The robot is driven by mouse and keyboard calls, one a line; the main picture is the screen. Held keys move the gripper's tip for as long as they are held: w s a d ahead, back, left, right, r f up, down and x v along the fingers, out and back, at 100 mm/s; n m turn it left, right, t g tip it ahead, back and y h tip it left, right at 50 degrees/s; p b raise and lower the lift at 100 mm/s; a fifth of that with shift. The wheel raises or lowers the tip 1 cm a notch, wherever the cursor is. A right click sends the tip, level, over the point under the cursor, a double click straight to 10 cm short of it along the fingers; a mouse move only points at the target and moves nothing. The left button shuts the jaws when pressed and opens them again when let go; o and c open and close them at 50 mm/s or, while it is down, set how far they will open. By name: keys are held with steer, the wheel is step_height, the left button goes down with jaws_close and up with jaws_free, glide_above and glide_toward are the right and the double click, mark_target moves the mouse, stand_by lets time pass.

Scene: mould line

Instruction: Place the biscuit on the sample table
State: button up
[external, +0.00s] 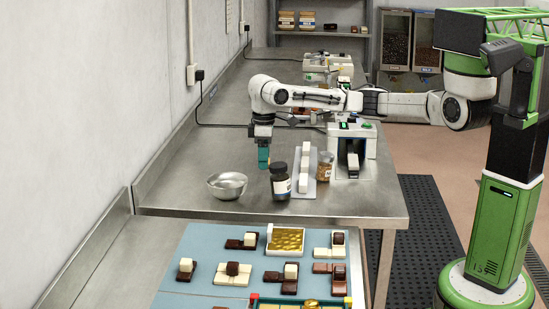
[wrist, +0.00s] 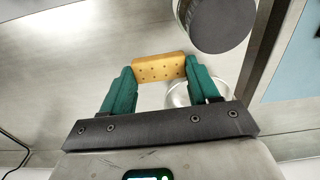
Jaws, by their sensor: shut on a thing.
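My gripper (wrist: 159,75) is shut on the biscuit (wrist: 158,68), a golden-tan rectangle with small holes, held between two green fingers. In the external view my gripper (external: 263,160) points down above a steel table (external: 190,185), left of a dark jar. Only a small tan part of the biscuit (external: 263,165) shows there. A lower table with a blue top (external: 205,240) stands in the foreground, bearing several chocolate pieces. I cannot tell which of these tables is the sample table.
A steel bowl (external: 227,185) and a dark lidded jar (external: 280,181) stand close to my gripper. A white bar on a tray (external: 304,168), a brown jar (external: 325,165) and a white machine (external: 352,150) stand to the right. The steel table is clear left of the bowl.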

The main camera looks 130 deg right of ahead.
steer(key=shift+w+a+f, duration=0.2)
steer(key=shift+w+f, duration=0.1)
steer(key=shift+w, duration=0.3)
steer(key=shift+w+a+f, duration=0.2)
steer(key=shift+w+f, duration=0.1)
steer(key=shift+w, duration=0.25)
steer(key=shift+s+d+r, duration=0.1)
steer(key=shift+s, duration=0.25)
steer(key=s+d+r+m, duration=0.1)
steer(key=s+r, duration=0.2)
steer(key=s, duration=0.7)
steer(key=s+d+r+m, duration=0.2)
steer(key=s+r, duration=0.1)
steer(key=s, duration=0.6)
steer(key=shift+s, duration=0.4)
